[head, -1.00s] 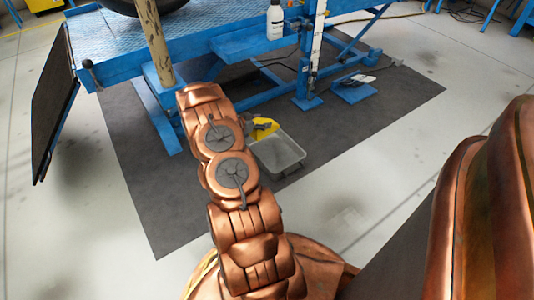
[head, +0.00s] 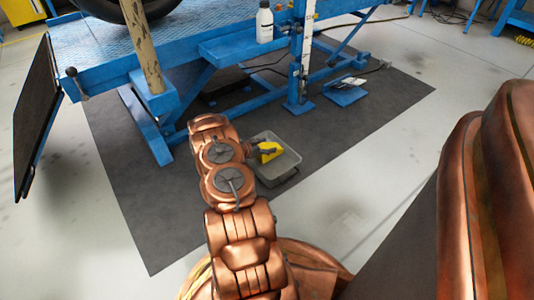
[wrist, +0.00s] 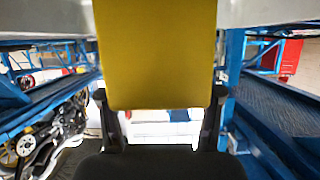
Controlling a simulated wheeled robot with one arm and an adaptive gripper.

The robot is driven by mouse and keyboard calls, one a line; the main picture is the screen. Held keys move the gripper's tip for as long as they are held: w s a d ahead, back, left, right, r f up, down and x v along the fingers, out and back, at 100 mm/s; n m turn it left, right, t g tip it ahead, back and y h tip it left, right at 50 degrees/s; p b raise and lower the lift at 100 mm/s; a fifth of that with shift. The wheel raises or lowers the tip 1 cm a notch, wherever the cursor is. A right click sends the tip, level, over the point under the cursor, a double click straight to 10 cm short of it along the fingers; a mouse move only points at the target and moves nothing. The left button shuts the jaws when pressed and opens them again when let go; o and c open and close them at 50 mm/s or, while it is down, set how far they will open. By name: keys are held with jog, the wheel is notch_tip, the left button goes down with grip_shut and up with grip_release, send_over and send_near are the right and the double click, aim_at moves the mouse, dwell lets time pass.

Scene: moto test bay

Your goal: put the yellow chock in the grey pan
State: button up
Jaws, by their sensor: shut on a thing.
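The yellow chock (head: 269,151) is held in my gripper (head: 262,151), whose dark fingers show at the end of my copper arm. In the wrist view the chock (wrist: 155,55) fills the top middle, between the two dark fingers of my gripper (wrist: 158,105). The grey pan (head: 286,170) is a shallow tray on the dark mat. In the head view the chock overlaps the pan's inside, towards its left part. I cannot tell whether it touches the pan's floor. My arm and gripper hide the pan's left side.
A blue lift table (head: 110,55) stands behind, with a white bottle (head: 265,24) on its side shelf. A blue foot plate (head: 345,94) lies on the dark mat (head: 370,118) to the right of the lift's post. The mat to the right of the pan is clear.

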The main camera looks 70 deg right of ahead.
notch_tip(320, 180, down, 3)
jog(key=shift+f+b, duration=0.1)
jog(key=shift+b, duration=0.5)
jog(key=o, duration=1.5)
jog(key=shift+a+r, duration=0.1)
jog(key=shift+r, duration=0.15)
jog(key=p+v, duration=0.4)
jog(key=v, duration=0.8)
jog(key=shift+f+p, duration=0.15)
jog(key=shift+p, duration=0.2)
